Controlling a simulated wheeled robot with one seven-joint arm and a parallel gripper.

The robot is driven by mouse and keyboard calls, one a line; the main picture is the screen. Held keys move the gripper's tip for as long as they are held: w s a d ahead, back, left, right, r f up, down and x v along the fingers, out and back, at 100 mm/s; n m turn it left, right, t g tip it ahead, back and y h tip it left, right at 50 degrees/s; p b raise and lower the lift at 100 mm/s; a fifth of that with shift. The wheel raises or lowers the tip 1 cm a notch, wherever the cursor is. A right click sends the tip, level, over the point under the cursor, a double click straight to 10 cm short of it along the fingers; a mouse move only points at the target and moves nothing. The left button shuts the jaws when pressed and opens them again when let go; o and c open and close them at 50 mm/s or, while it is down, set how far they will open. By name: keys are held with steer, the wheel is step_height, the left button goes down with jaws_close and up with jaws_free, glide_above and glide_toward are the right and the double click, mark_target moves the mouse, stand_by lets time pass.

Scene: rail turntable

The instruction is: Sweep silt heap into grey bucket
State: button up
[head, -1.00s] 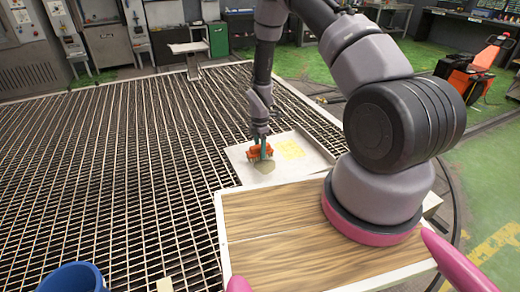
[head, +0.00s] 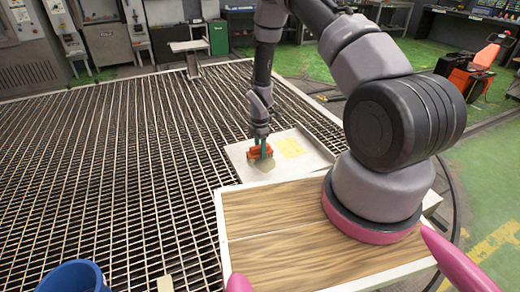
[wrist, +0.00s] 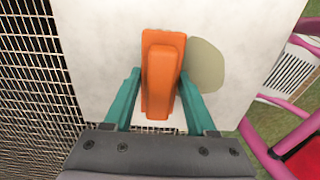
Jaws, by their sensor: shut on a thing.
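My gripper (head: 262,150) is low over a white tray (head: 240,168) beyond the wooden boards. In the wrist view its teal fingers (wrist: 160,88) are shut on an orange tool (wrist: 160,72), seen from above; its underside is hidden. The orange tool also shows in the head view (head: 254,154). The silt heap (head: 267,165) is a rounded grey-beige mound on the tray, just in front of the tool. In the wrist view the heap (wrist: 207,66) lies right beside the tool, partly covered by it; I cannot tell whether they touch. I see no grey bucket.
A blue bucket (head: 73,278) is cut off at the lower left. A small beige block (head: 165,284) is at the bottom edge. Open metal grating (head: 120,160) spreads left; wooden boards (head: 280,210) are nearer.

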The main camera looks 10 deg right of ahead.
steer(key=shift+s+d+r, duration=0.1)
steer(key=shift+s+d, duration=0.1)
steer(key=shift+s, duration=0.7)
steer(key=shift+s+d, duration=0.15)
steer(key=shift+s, duration=0.75)
steer(key=shift+s+d+f, duration=0.1)
steer(key=shift+s+d, duration=0.15)
steer(key=shift+s, duration=1)
steer(key=shift+s+d+f, duration=0.1)
steer(key=shift+s+d, duration=0.2)
steer(key=shift+s, duration=0.9)
steer(key=shift+s+d, duration=0.25)
steer(key=shift+s, duration=1)
steer(key=shift+w+r, duration=0.1)
steer(key=shift+r, duration=0.95)
steer(key=shift+w+a+f, duration=0.15)
steer(key=shift+w+a, duration=0.25)
steer(key=shift+w, duration=1.4)
steer(key=shift+w+a+f, duration=0.1)
steer(key=shift+w+a, duration=0.25)
steer(key=shift+w, duration=1.5)
steer(key=shift+w+a+f, duration=0.15)
steer(key=shift+w+a, duration=0.25)
steer(key=shift+w, duration=1.4)
